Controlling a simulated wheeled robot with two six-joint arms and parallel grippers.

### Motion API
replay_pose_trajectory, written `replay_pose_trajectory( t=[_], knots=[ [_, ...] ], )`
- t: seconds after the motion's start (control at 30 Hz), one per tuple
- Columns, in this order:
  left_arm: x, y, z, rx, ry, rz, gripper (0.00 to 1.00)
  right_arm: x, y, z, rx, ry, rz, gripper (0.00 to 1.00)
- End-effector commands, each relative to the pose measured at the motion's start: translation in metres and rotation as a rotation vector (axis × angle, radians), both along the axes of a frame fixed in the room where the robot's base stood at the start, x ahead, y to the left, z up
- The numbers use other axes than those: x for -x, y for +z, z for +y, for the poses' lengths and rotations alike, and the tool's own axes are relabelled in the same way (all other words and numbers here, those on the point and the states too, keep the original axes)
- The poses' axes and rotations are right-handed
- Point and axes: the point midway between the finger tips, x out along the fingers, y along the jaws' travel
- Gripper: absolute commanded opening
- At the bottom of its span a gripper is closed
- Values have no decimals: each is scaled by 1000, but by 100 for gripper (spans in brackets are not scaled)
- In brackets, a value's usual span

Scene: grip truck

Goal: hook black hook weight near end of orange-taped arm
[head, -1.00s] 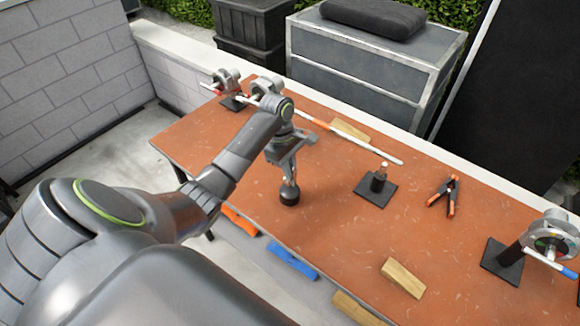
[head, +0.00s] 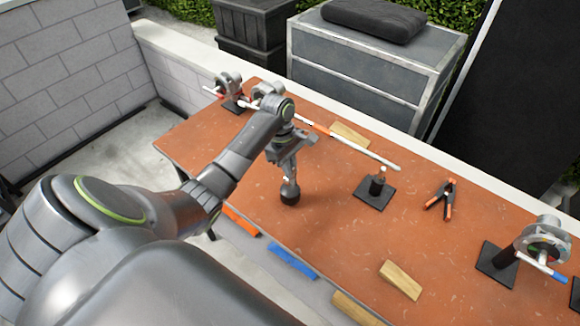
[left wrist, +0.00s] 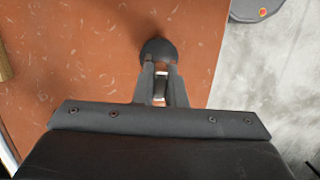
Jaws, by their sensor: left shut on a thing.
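The black hook weight (head: 290,197) is a dark, rounded weight below my left gripper (head: 289,178), near the table's front edge. My left gripper is shut on its upper part and points downward. In the left wrist view the weight (left wrist: 157,49) shows just beyond the closed fingers (left wrist: 160,82). I cannot tell whether its base touches the table. The orange-taped arm (head: 360,150) is a pale rod behind and to the right of the gripper, with orange tape along part of it. My right gripper is not in view.
A wooden wedge (head: 350,134) lies behind the rod, and a wooden block (head: 401,280) lies at the front. A blue-taped grip head (head: 542,242) stands far right.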

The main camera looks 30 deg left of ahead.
Motion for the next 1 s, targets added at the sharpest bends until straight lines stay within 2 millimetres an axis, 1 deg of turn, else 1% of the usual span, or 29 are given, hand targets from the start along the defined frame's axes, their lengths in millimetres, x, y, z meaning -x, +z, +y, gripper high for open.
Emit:
replay_pose_trajectory(
  t=[0.23, 1.0],
  knots=[
    [-6, 0, -1, 1, -1, -2, 0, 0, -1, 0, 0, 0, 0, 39],
    [-43, 1, -4, 0, -1, -3, 0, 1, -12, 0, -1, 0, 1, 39]
  ],
)
